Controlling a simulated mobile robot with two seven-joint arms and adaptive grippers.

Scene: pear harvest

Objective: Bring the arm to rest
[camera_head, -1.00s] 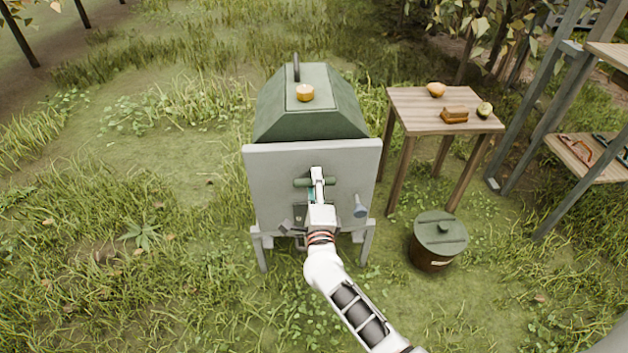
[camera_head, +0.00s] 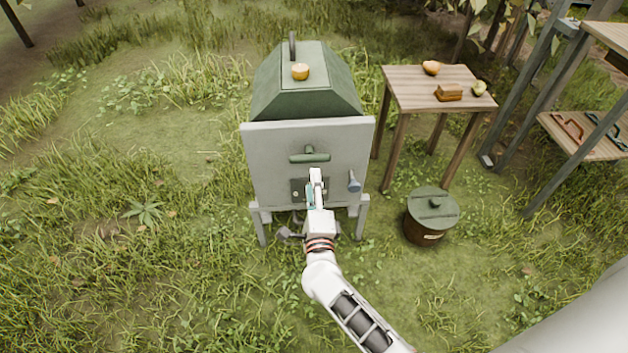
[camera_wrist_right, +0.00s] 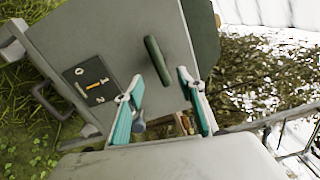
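My right arm reaches in from the bottom of the head view. Its gripper (camera_head: 316,178) is in front of the grey door (camera_head: 268,155) of a green-topped cabinet, just below the green bar handle (camera_head: 310,157). In the right wrist view the two teal-padded fingers of my right gripper (camera_wrist_right: 160,85) are spread apart with nothing held. The handle (camera_wrist_right: 157,60) shows beyond them, apart from the fingers. A dark panel (camera_wrist_right: 90,79) with an orange pointer is left of them. My left gripper is not in view.
An orange fruit (camera_head: 300,71) sits on the cabinet top. A wooden table (camera_head: 410,90) with fruit and a brown block (camera_head: 448,92) stands to the right. A lidded bucket (camera_head: 432,205) stands on the grass. A shelf (camera_head: 590,145) is at far right. Grass at left is open.

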